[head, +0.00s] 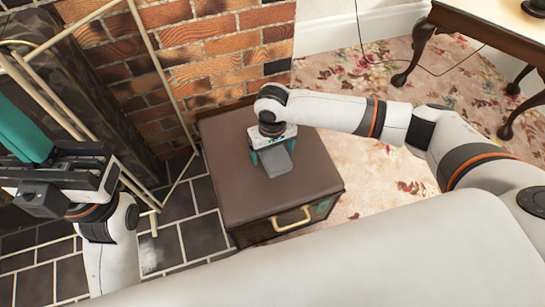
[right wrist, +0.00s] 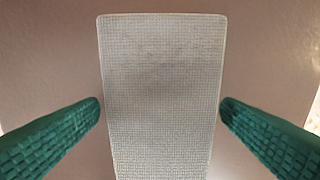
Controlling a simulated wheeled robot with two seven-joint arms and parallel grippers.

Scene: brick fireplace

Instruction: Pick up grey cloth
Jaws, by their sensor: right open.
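The grey cloth (head: 277,162) lies flat on top of a brown box (head: 235,195) with a yellow handle. In the right wrist view the cloth (right wrist: 162,90) is a pale, woven rectangle running between my fingers. My right gripper (head: 270,158) is above the cloth, pointing down at it. Its two green fingers are apart, one on each side of the cloth, with a gap to each edge. Whether the fingertips touch the box top cannot be told. My left gripper (head: 30,135) is at the left edge, with green fingers partly cut off by the frame.
A brick wall (head: 220,45) and a thin metal frame (head: 158,75) stand behind and left of the box. A wooden table (head: 490,35) with curved legs is at the upper right. The floor is dark tile (head: 180,205) at left and floral carpet (head: 345,80) at right.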

